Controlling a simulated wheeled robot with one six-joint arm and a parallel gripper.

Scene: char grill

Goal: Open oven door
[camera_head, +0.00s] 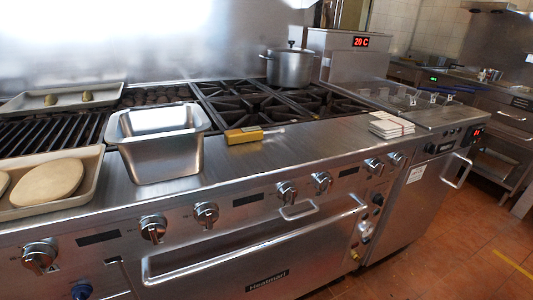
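The oven door (312,262) is the wide stainless front panel under the range top, at the bottom middle of the view. It looks shut, and its lower part is cut off by the frame edge. A long silver bar handle (250,250) runs across its upper part, rising from lower left to right. A dark name plate sits below the bar. My gripper is not in view, so its place relative to the handle does not show.
Several knobs (205,214) line the panel above the handle, with a smaller handle (298,210) among them. A steel pan (165,165), a tray with flat dough (85,190) and a pot (290,68) stand on top. A fryer (420,200) adjoins at right. Tiled floor (440,260) is clear at lower right.

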